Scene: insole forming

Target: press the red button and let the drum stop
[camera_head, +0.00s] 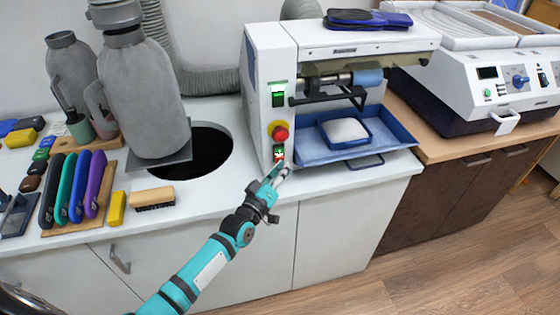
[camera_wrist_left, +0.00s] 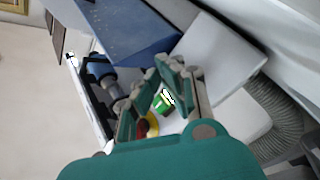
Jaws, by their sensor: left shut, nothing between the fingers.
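The white grinding machine (camera_head: 268,60) has a red mushroom button (camera_head: 280,132) on a yellow base on its front panel. A second green switch (camera_head: 278,95) is higher up. The blue drum (camera_head: 367,78) sits on a shaft at the machine's right; I cannot tell if it turns. My left gripper (camera_head: 280,167) is shut and empty, its tips right at the lower switch's bottom edge; contact is unclear. In the left wrist view, the left gripper's fingers (camera_wrist_left: 164,88) partly cover the panel.
A blue tray (camera_head: 392,143) with a white pad lies below the drum. Left of the machine are a round dark hole (camera_head: 212,150) in the counter, a grey dust bag (camera_head: 143,95) and a brush (camera_head: 152,198). Another white machine (camera_head: 480,85) stands at the right.

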